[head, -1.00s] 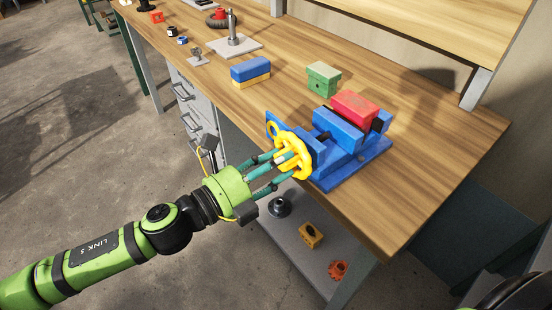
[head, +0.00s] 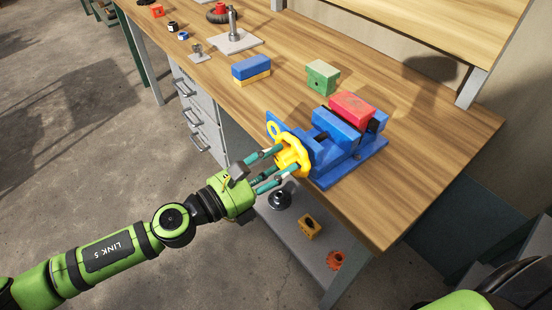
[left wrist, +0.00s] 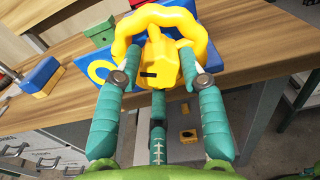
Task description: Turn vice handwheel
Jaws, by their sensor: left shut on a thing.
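The yellow handwheel (head: 292,156) sits on the front of the blue vice (head: 340,150) at the near edge of the workbench. My left gripper (head: 282,163) has its teal fingers on the handwheel. In the left wrist view the fingers (left wrist: 158,82) are closed around the handwheel's yellow hub (left wrist: 160,60), with the curved rim (left wrist: 155,14) above. A red block (head: 352,108) sits in the vice. My right gripper does not show.
A green block (head: 322,76) and a blue block on a yellow one (head: 251,70) stand on the wooden bench (head: 420,190) behind the vice. A grey metal piece on a plate (head: 233,40) stands farther back. A lower shelf (head: 290,240) holds small parts.

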